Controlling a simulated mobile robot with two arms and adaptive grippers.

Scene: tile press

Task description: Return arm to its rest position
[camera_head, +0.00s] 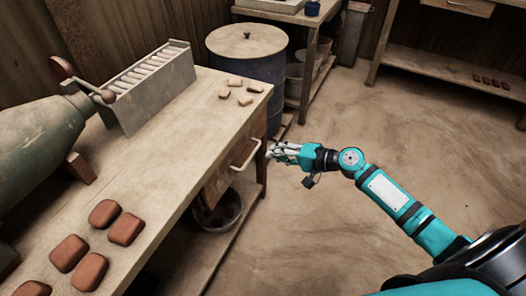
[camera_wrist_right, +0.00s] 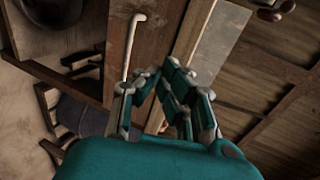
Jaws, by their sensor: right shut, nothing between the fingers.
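My right arm (camera_head: 392,196) comes in from the lower right in the head view, teal and black. My right gripper (camera_head: 278,151) is beside the front edge of the workbench, near the drawer handle (camera_head: 246,156). In the right wrist view the fingers of my right gripper (camera_wrist_right: 160,78) are shut and empty, close to the drawer front. The pale drawer handle (camera_wrist_right: 132,45) shows just beyond them there. I cannot tell whether the fingers touch the drawer. My left gripper is not in view.
The workbench (camera_head: 180,140) holds several reddish clay pieces (camera_head: 103,213), a rack of tiles (camera_head: 152,85) and a green machine (camera_head: 38,135). A dark barrel (camera_head: 250,75) stands behind it. A bowl (camera_head: 218,212) sits on its lower shelf. The floor right of the bench is open.

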